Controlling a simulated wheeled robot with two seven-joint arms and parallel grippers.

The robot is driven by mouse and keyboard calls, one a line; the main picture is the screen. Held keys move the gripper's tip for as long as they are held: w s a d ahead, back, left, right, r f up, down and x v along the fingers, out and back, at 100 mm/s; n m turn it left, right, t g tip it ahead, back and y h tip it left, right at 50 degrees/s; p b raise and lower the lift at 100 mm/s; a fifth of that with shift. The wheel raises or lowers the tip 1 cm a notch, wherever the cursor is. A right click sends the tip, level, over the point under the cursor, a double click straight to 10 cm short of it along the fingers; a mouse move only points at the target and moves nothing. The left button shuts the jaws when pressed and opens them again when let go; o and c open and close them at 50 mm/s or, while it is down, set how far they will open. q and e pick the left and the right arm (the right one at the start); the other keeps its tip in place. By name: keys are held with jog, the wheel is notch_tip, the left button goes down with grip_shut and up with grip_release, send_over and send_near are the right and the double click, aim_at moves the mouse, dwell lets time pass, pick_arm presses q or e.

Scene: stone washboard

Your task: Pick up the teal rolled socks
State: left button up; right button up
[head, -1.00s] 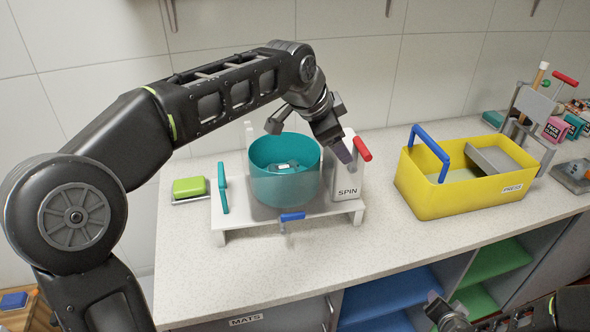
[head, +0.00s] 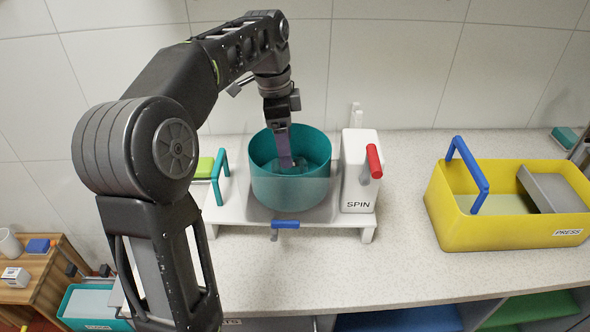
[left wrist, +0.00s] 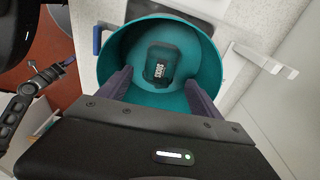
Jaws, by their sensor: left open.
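The teal rolled socks (left wrist: 158,64), a dark teal bundle with a white SOCKS label, lie at the bottom of a round teal tub (head: 290,188). In the head view the socks are mostly hidden by my gripper and hard to make out. My left gripper (head: 287,160) points down into the tub from above. In the left wrist view its two fingers (left wrist: 158,92) are spread wide, with nothing between them, and the socks lie just beyond the tips. A dark arm at the left of the left wrist view looks like my right one; its jaws are unclear.
The tub sits on a white stand with a teal handle (head: 219,178), a blue handle (head: 286,224) and a SPIN box (head: 357,185) with a red lever (head: 374,161). A yellow PRESS tub (head: 470,225) stands to the right. Bare counter (head: 405,180) lies between.

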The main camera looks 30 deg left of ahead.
aim_at(299, 166)
pick_arm(q)
jog(key=shift+w+f+b, duration=0.15)
jog(key=shift+f+b, duration=0.2)
jog(key=shift+f, duration=0.05)
notch_tip(299, 166, down, 2)
jog(key=shift+d+f+b, duration=0.1)
jog(key=shift+b, duration=0.95)
jog(key=shift+w, duration=0.1)
jog(key=shift+w+d+f+p, duration=0.1)
jog(key=shift+d+f+p, duration=0.1)
jog(key=shift+f, duration=1.05)
jog(key=shift+d+f+p, duration=0.1)
jog(key=shift+f+p, duration=0.05)
jog(key=shift+f, duration=1.05)
jog(key=shift+c, duration=0.2)
jog(key=c, duration=1.5)
